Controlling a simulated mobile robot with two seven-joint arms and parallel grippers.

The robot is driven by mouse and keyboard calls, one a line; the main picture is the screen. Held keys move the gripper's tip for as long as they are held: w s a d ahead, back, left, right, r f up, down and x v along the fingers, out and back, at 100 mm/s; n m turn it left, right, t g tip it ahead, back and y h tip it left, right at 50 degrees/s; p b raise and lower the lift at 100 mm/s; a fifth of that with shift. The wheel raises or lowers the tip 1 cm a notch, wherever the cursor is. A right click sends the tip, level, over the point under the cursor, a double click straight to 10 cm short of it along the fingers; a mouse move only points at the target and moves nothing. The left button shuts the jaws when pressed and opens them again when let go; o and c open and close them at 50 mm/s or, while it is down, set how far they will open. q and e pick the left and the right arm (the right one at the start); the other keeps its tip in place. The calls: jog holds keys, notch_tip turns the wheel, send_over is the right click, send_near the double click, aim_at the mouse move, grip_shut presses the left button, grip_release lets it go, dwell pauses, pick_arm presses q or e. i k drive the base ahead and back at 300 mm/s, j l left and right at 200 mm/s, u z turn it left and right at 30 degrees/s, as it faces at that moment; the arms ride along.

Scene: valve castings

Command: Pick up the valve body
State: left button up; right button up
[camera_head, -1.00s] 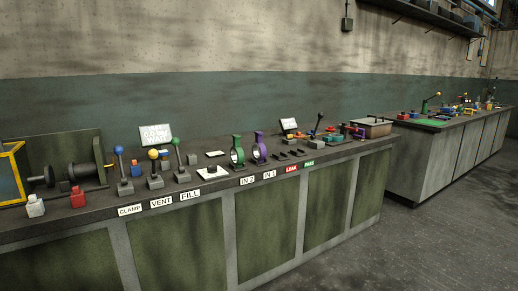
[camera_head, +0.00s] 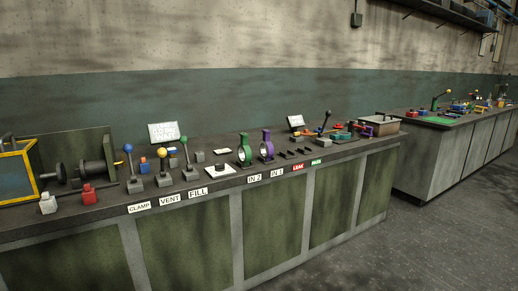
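No gripper of mine is in view. I cannot tell for certain which item is the valve body. Small coloured castings, among them a teal one (camera_head: 341,136) and a red one (camera_head: 366,131), lie near the right end of the near bench (camera_head: 225,186). They are small and partly overlap. A green ring-shaped stand (camera_head: 245,150) and a purple ring-shaped stand (camera_head: 267,146) stand upright near the middle of this bench, above the IN 2 and IN 1 labels.
Blue, yellow and green ball-topped levers (camera_head: 163,172) stand behind the CLAMP, VENT and FILL labels. A clamp fixture (camera_head: 91,158) sits at left. A lidded bin (camera_head: 380,126) is at the bench's right end. A second bench (camera_head: 445,165) stands beyond a gap. Floor (camera_head: 400,255) at lower right is clear.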

aim_at(267, 141)
jog(key=i+l+u, duration=0.15)
jog(key=i+u, duration=0.25)
jog(key=i+l+u, duration=0.25)
jog(key=u, duration=0.15)
jog(key=i+l+u, duration=0.25)
jog(key=l+u, duration=0.15)
